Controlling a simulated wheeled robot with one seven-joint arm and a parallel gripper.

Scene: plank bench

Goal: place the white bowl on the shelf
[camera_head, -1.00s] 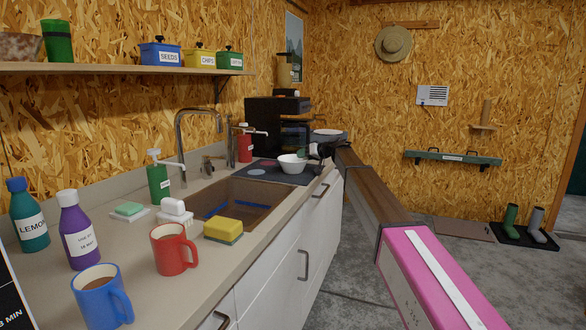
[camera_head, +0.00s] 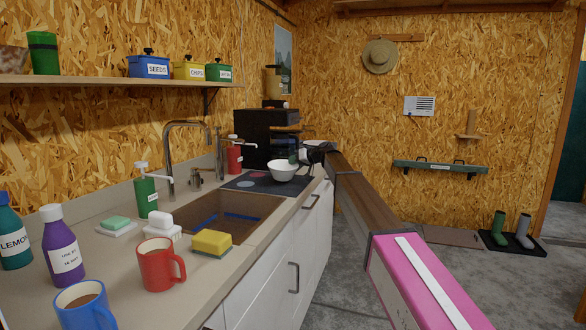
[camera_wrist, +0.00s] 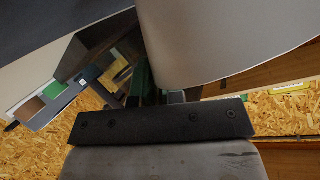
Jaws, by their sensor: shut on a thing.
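The white bowl (camera_head: 283,172) is upright over the right end of the dark hob, past the sink. I cannot tell whether its base touches the hob. My gripper (camera_head: 302,157) is at the bowl's far right rim and is shut on it; the fingertips are small and partly hidden. In the wrist view the bowl's pale curved wall (camera_wrist: 225,40) fills the upper right, close to the fingers. The wooden wall shelf (camera_head: 120,82) is at the upper left, well away from the bowl.
The shelf holds a green cup (camera_head: 43,53), a brown bowl and blue, yellow and green boxes. A tall tap (camera_head: 172,150) and soap bottle (camera_head: 146,190) stand behind the sink (camera_head: 225,212). Mugs and bottles crowd the near counter. A dark appliance (camera_head: 262,135) stands behind the hob.

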